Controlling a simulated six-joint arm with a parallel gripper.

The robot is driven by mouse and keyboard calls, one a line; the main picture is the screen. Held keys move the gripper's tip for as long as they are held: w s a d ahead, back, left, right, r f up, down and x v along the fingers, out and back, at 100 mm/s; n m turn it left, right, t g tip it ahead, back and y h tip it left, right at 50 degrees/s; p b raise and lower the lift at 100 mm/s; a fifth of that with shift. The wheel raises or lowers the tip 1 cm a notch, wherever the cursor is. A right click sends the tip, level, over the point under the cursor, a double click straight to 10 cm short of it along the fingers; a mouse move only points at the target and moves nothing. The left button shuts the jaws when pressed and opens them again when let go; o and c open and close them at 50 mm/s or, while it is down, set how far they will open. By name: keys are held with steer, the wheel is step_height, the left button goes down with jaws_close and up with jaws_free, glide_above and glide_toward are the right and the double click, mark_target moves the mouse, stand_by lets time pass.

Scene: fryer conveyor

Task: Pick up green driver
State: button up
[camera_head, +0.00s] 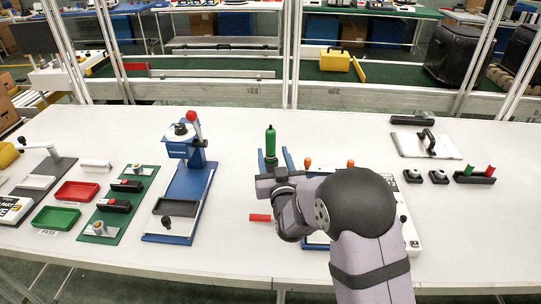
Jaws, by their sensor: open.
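A tall green driver-like tool (270,142) stands upright behind my gripper, left of the middle of the table. Its lower end is partly hidden. A small green handle (467,171) also stands in a black holder (474,179) at the right, beside a red handle (490,170). The picture does not settle which one is the driver. My gripper (268,184) is open, in front of and just below the tall green tool. My arm hides much of the area to its right. I cannot tell whether the gripper touches anything.
A blue fixture (186,185) with a red-knobbed lever stands left of my gripper. A red handle (260,217) lies just below it. Red (77,191) and green (55,217) trays sit at the left. White table is bare around the back middle.

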mark_target(272, 143)
steer(key=shift+w+r, duration=0.1)
steer(key=shift+r, duration=0.05)
steer(key=shift+p+x, duration=1.55)
steer(key=shift+x, duration=2.05)
steer(key=shift+d, duration=0.15)
jaws_close()
steer(key=shift+r, duration=0.1)
